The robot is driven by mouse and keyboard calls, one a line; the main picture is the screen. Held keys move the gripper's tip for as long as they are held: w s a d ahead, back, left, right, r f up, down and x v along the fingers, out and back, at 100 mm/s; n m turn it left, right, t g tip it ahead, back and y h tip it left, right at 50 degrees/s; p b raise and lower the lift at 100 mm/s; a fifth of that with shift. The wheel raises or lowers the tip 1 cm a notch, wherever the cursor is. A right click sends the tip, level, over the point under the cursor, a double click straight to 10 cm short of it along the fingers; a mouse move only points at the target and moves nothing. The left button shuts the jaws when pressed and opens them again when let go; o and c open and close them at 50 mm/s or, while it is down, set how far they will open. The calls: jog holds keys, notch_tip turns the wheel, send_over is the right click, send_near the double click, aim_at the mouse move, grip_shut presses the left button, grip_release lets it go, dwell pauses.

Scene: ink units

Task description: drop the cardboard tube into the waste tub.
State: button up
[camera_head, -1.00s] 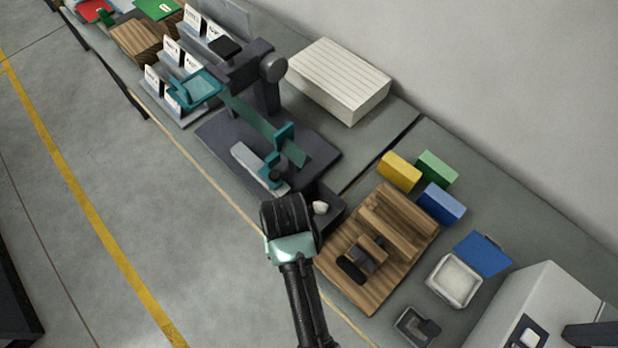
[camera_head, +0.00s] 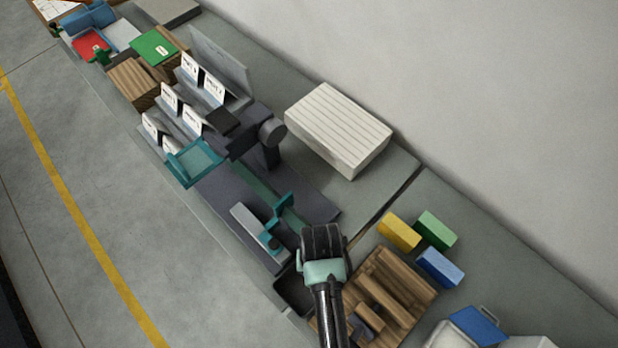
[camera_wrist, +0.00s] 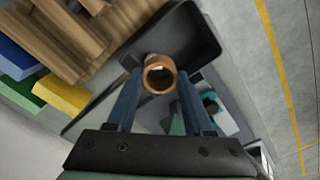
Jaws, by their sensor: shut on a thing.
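The cardboard tube (camera_wrist: 158,60) is a short brown hollow roll, seen end-on between the two blue fingers of my gripper (camera_wrist: 158,80) in the wrist view. My gripper is shut on it. The waste tub (camera_wrist: 204,38) is a dark, open, shallow box, and the tube appears in front of its opening in this view. In the head view the tub (camera_head: 291,293) shows partly, just left of and below my wrist. My wrist hides the fingers and the tube there. I cannot tell the height of the tube above the tub.
A wooden fixture (camera_head: 402,282) stands right beside the tub. Yellow (camera_head: 399,231), green (camera_head: 436,229) and blue (camera_head: 440,267) blocks lie behind it. A dark machine base with a teal arm (camera_head: 268,190) is to the left. A ribbed white box (camera_head: 338,130) stands towards the wall.

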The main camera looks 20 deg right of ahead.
jog(key=f+b, duration=0.2)
jog(key=b, duration=0.1)
jog(key=f+b, duration=0.2)
jog(key=f, duration=0.1)
jog(key=shift+s+a+f+b, duration=0.1)
jog(key=shift+s+f+b, duration=0.1)
jog(key=shift+f+b, duration=0.2)
jog(key=shift+w, duration=0.1)
jog(key=o, duration=1.4)
jog(key=shift+r, duration=0.1)
notch_tip(320, 180, up, 13)
jog(key=shift+f, duration=0.1)
